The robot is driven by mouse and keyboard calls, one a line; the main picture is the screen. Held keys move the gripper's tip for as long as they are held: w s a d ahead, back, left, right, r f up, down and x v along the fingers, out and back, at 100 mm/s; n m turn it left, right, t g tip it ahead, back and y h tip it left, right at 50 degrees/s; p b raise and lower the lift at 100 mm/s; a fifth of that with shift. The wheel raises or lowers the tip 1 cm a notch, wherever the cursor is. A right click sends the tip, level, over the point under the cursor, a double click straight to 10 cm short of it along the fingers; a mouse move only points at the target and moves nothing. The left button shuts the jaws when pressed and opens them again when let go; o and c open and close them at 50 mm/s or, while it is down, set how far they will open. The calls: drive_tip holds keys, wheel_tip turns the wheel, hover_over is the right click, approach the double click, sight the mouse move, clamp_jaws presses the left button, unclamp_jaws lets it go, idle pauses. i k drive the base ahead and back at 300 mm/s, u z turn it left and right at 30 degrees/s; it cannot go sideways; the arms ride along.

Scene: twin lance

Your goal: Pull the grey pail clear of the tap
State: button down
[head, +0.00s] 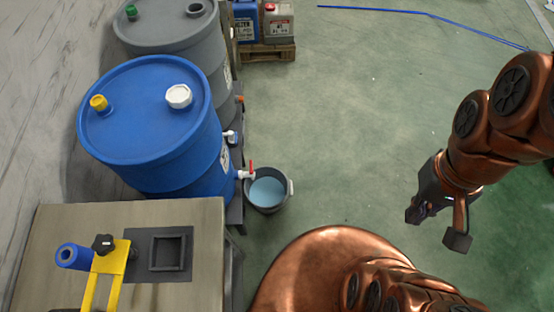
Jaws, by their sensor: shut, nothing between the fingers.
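The grey pail (267,209) stands on the floor at the foot of the blue drum (150,125), near the middle of the head view. It holds pale blue liquid (267,191) and has a light tab on its right rim. The tap (244,174), white with a red handle, sticks out from the drum's side, and its end reaches over the pail's left rim. Whether the tap touches the pail cannot be told.
A grey drum (185,35) stands behind the blue one. A bench (190,215) with a yellow bracket (105,270) and a blue roll is at lower left. A pallet with canisters (279,25) stands at the back. The green floor (350,120) right of the pail is clear.

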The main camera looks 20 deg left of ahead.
sight(269, 189)
drive_tip(key=z, duration=0.25)
drive_tip(key=i, duration=3.8)
drive_tip(key=u, duration=5.25)
